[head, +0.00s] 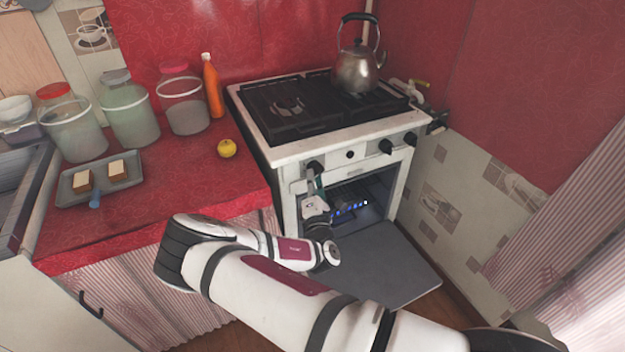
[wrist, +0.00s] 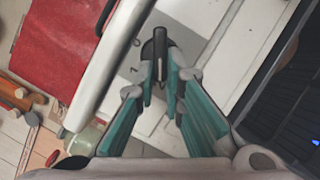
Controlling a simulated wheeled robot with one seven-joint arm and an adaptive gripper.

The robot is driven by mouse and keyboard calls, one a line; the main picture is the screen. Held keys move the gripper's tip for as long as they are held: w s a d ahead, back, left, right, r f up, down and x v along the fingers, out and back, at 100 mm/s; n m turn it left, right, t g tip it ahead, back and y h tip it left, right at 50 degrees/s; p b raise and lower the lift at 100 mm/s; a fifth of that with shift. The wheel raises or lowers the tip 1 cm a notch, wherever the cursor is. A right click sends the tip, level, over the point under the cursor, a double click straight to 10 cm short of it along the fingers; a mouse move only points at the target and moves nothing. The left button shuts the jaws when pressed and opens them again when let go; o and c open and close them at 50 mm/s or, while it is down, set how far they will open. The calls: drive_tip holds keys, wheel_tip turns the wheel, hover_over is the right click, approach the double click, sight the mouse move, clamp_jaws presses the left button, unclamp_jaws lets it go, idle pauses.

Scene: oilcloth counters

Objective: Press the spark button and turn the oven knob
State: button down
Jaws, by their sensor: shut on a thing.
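The white stove (head: 292,152) stands at the back right with its oven door (head: 395,265) folded down. My gripper (head: 314,180) is at the left end of the front panel, at the left black oven knob (head: 315,167). In the wrist view, the teal fingers of my gripper (wrist: 161,72) are shut on the black knob (wrist: 158,46), one finger on each side. A small dark round button (head: 350,154) sits on the panel just right of that knob, apart from my gripper. The knob's pointer mark cannot be made out.
Two more black knobs (head: 386,146) are on the panel's right part. A metal kettle (head: 356,70) stands on the hob. The red counter (head: 215,175) at left holds jars, an orange bottle (head: 212,85), a yellow fruit (head: 227,148) and a tray (head: 128,162).

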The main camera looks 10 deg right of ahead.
drive_tip(key=c, duration=1.7)
unclamp_jaws()
drive_tip(key=v, duration=1.2)
